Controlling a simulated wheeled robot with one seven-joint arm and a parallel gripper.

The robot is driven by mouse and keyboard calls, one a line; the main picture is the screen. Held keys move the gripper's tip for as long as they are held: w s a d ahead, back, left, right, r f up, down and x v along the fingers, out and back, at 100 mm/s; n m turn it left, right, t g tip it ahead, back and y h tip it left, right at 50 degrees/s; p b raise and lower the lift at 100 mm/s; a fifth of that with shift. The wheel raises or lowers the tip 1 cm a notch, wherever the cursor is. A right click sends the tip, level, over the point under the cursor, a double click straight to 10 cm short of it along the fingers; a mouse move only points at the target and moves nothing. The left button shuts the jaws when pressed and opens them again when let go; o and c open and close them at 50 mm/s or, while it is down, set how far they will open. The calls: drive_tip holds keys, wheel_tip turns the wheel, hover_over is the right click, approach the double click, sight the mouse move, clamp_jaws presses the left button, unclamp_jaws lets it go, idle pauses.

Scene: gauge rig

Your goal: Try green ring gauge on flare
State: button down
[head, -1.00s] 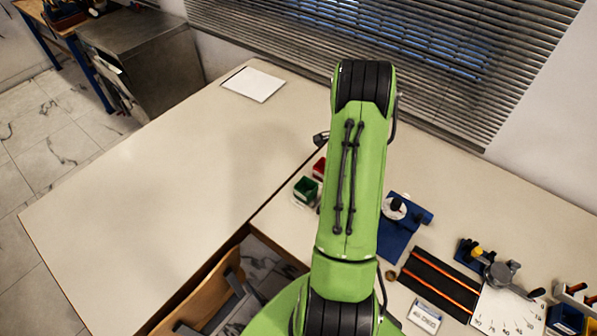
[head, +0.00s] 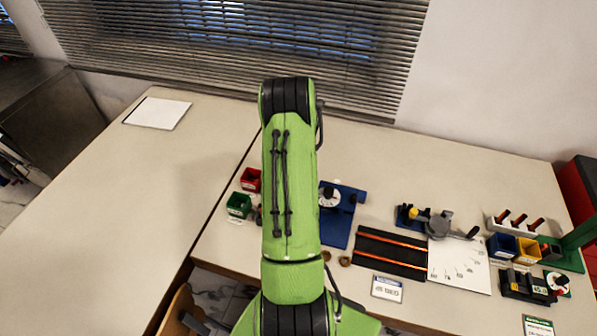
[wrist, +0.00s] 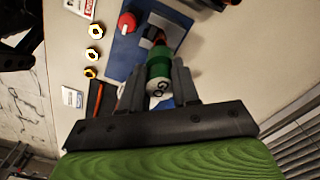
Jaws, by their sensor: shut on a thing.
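My gripper (wrist: 158,88) is shut on a green gauge (wrist: 159,66) in the wrist view. The gauge has a pale end marked "GO", which faces the wrist camera. Beyond it is a blue fixture plate (wrist: 119,68) with a red knob (wrist: 127,22) and a grey block. A small dark and reddish part shows just past the gauge; I cannot tell whether it is the flare, or whether the gauge touches it. In the head view my arm hides the gripper and gauge; the blue fixture (head: 338,232) with a white dial stands right of the arm.
Several brass nuts (wrist: 95,31) lie beside the fixture. A black mat with orange rails (head: 390,252), a white scale plate (head: 459,265) and blue and yellow bins (head: 527,250) stand to the right. Red and green bins (head: 238,204) are left of the arm. The left table is mostly clear.

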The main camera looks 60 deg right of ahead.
drive_tip(key=shift+b, duration=0.3)
drive_tip(key=shift+f+b, duration=1.8)
drive_tip(key=shift+f, duration=0.3)
drive_tip(key=shift+f+b, duration=1)
drive_tip(key=shift+f, duration=0.2)
drive_tip(key=shift+r, duration=0.15)
idle(0.9)
drive_tip(key=shift+r+p, duration=1.75)
drive_tip(key=shift+r, duration=1.2)
drive_tip(key=shift+w, duration=0.1)
